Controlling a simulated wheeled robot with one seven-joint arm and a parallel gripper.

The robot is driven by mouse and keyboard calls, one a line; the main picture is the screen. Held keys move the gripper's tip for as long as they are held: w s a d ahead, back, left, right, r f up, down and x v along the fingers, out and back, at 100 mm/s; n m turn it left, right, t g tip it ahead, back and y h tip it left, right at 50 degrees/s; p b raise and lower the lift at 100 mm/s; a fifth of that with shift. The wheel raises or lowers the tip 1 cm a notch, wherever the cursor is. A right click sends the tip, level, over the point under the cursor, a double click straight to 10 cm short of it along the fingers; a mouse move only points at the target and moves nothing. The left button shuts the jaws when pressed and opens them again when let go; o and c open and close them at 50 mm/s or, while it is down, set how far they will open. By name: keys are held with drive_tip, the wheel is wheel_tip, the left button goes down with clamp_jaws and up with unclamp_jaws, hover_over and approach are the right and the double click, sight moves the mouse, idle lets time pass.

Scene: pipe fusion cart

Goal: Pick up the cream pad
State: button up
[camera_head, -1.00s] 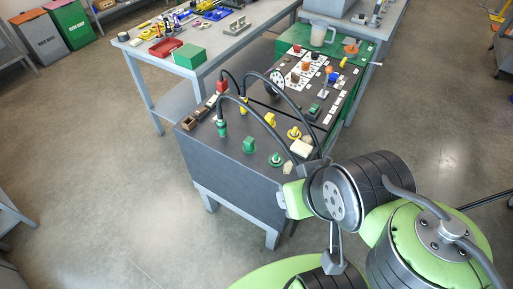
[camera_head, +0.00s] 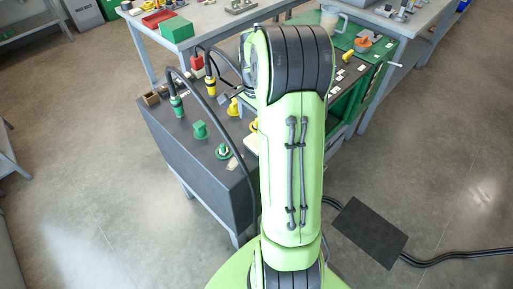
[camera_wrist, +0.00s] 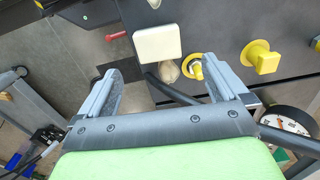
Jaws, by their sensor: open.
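The cream pad (camera_wrist: 157,42) is a pale rounded block on the dark cart top. It lies just beyond my fingertips in the wrist view, roughly centred between them. In the head view a sliver of the pad (camera_head: 250,144) shows at the left edge of my arm, which hides the rest. My gripper (camera_wrist: 161,66) is open and empty, its two grey fingers spread wider than the pad. The head view does not show the gripper, as my arm covers it.
A black cable (camera_wrist: 166,88) runs below the pad. Green fittings (camera_head: 200,130) and hoses stand on the cart (camera_head: 205,178).

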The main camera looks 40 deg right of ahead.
sight(256, 141)
wheel_tip(256, 141, down, 4)
drive_tip(key=shift+a+f+b, duration=0.1)
drive_tip(key=shift+a+b, duration=0.05)
drive_tip(key=shift+b, duration=0.35)
wheel_tip(256, 141, down, 5)
drive_tip(key=shift+s+b, duration=0.1)
drive_tip(key=shift+b, duration=1)
drive_tip(key=c, duration=1)
drive_tip(key=shift+o, duration=0.2)
wheel_tip(256, 141, up, 10)
drive_tip(key=p, duration=0.3)
drive_tip(key=shift+p, duration=0.4)
